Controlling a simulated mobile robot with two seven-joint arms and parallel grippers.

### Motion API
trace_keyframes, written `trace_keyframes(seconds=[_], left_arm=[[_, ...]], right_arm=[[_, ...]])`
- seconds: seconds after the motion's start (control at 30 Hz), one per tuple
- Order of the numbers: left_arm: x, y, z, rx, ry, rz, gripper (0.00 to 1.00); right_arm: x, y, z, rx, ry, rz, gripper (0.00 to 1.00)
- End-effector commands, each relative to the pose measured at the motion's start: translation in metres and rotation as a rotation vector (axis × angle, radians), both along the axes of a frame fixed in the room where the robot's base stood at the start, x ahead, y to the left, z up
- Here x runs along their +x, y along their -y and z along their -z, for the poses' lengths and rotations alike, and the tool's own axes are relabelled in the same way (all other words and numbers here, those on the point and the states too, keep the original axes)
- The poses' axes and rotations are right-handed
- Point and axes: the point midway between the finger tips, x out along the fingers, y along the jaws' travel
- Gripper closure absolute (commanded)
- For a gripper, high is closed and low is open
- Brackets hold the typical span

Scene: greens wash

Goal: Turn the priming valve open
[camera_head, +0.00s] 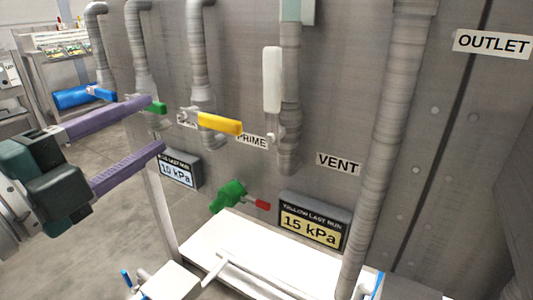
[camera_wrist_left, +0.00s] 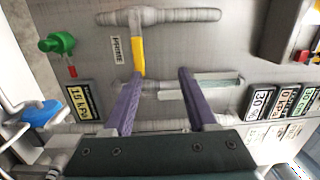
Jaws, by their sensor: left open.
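The priming valve's yellow handle (camera_head: 220,123) sticks out to the right from its pipe, beside the PRIME label (camera_head: 252,142) on the grey panel. In the left wrist view the yellow handle (camera_wrist_left: 138,55) lies just beyond the tip of the left-hand finger, not clearly between the fingers. My left gripper (camera_head: 157,125) has two long purple fingers spread wide with nothing held. It is left of the yellow handle in the head view, with a visible gap. Its fingers also show in the left wrist view (camera_wrist_left: 161,76). My right gripper is in neither view.
A white handle (camera_head: 272,80) hangs on the pipe near the VENT label (camera_head: 338,164). A green valve with a red lever (camera_head: 262,204) sits lower, beside the 15 kPa display (camera_head: 312,225). A white surface (camera_head: 245,240) lies below.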

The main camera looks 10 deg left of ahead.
Motion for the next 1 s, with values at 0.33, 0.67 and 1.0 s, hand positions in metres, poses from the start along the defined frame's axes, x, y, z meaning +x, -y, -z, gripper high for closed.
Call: trace_keyframes(seconds=[0.33, 0.67, 1.0], left_arm=[[0.011, 0.012, 0.038, 0.069, -0.023, 0.060, 0.43], [0.066, 0.032, 0.039, 0.067, -0.022, 0.058, 0.43], [0.093, 0.041, 0.039, 0.067, -0.025, 0.057, 0.43]], right_arm=[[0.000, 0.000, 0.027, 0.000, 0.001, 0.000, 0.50], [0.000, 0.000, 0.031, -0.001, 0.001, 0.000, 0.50], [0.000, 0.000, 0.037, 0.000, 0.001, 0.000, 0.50]])
